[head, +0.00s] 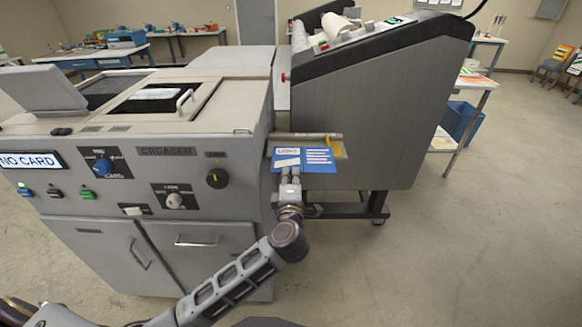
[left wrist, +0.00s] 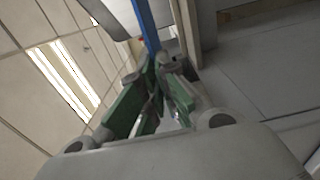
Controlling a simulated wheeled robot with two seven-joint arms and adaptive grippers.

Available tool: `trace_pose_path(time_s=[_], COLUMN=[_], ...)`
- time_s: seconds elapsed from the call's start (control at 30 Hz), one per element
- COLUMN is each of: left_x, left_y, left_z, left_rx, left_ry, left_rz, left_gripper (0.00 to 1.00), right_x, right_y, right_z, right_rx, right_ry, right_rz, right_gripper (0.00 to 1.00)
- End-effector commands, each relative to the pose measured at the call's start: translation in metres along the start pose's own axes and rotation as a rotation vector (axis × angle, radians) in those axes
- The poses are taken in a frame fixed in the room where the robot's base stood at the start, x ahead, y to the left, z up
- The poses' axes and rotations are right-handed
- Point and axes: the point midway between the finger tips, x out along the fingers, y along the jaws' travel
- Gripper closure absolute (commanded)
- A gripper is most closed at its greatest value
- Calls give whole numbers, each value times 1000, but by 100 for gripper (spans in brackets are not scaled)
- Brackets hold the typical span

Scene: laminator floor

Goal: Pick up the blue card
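The blue card (head: 318,158), with a white "LIGHT" label and pale lines, is at the right side of the creaser, in front of a small tan rack (head: 340,150). My left gripper (head: 290,172) is at the card's lower left edge. In the left wrist view, the card shows edge-on as a blue strip (left wrist: 147,25). The green-padded fingers of my left gripper (left wrist: 158,68) close together on its near end. Whether the card still touches the rack is unclear. My right gripper is not in view.
The grey creaser (head: 215,145) has knobs, buttons and a "NO CARD" display (head: 30,161). A large dark grey machine (head: 385,110) on wheels stands just behind the card. A blue bin (head: 461,121) and side table are at the right. The floor at front right is clear.

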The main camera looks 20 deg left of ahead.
Motion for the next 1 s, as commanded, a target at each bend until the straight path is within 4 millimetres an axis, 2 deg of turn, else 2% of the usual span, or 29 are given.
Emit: trace_pose_path(time_s=[0.1, 0.3, 1.0], left_x=[-13, -25, -27], left_y=[0, 0, 0], left_z=[0, 0, 0], left_rx=[-1, -1, 0], left_ry=[-2, -1, -1], left_rz=[-1, 0, 0], left_gripper=[100, 100, 100], right_x=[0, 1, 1], right_y=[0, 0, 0], right_z=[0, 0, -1], right_rx=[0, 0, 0], right_ry=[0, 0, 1], right_rz=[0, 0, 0], right_gripper=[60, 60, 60])
